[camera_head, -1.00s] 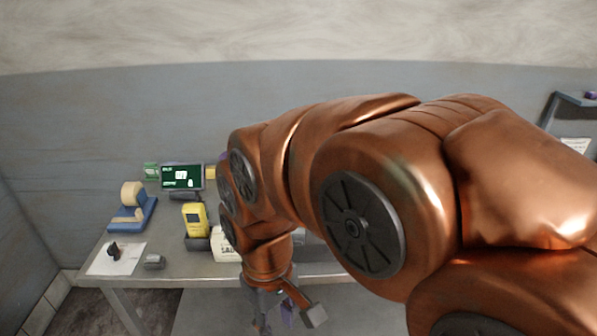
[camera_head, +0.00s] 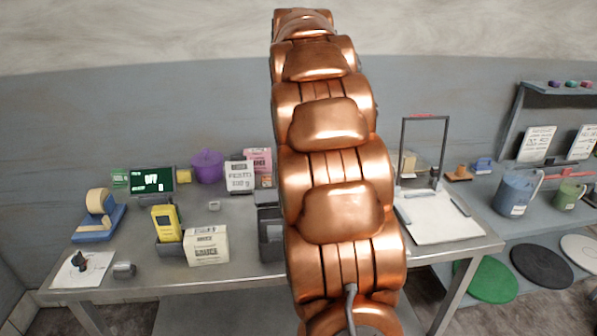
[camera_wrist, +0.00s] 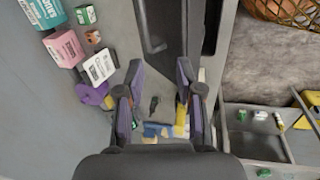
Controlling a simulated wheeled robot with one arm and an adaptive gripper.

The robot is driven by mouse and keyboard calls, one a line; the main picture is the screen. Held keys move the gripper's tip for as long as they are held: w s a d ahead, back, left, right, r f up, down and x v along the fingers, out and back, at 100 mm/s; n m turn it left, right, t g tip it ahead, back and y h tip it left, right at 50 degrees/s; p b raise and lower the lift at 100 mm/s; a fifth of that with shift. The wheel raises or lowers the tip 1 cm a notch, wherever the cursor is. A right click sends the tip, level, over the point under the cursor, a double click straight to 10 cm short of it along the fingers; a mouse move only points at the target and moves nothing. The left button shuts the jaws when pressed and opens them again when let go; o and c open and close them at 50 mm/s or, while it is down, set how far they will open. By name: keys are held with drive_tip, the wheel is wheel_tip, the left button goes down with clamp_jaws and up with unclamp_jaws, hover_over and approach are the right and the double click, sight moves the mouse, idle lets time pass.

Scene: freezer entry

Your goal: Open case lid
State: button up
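A dark grey box-like thing (camera_head: 271,236), which may be the case, stands on the table, mostly hidden behind my arm in the head view. In the wrist view a dark grey body with a handle-like bar (camera_wrist: 150,28) lies ahead of the fingertips and is cut off by the top edge. I cannot tell its lid state. My gripper (camera_wrist: 157,78) has its two dark, purple-sided fingers apart, with nothing held between them. My gripper is hidden behind my arm in the head view.
On the table (camera_head: 150,290) stand a tape dispenser (camera_head: 97,215), a yellow handheld device (camera_head: 166,222), a white box (camera_head: 207,245), a purple pot (camera_head: 207,166) and a printed carton (camera_head: 240,176). A clipboard (camera_head: 440,222) lies to the right. A shelf with jugs (camera_head: 517,192) is farther right.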

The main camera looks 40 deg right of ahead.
drive_tip(key=shift+n, duration=0.4)
drive_tip(key=shift+w+d+f+p, duration=0.35)
drive_tip(key=shift+d+f, duration=0.3)
drive_tip(key=shift+f, duration=0.6)
drive_tip(key=shift+w+d+f+p, duration=0.25)
drive_tip(key=shift+d+f+p, duration=0.3)
drive_tip(key=shift+f, duration=0.65)
drive_tip(key=shift+w+d+f+p, duration=0.35)
drive_tip(key=shift+d+f, duration=0.35)
drive_tip(key=shift+f, duration=0.55)
clamp_jaws()
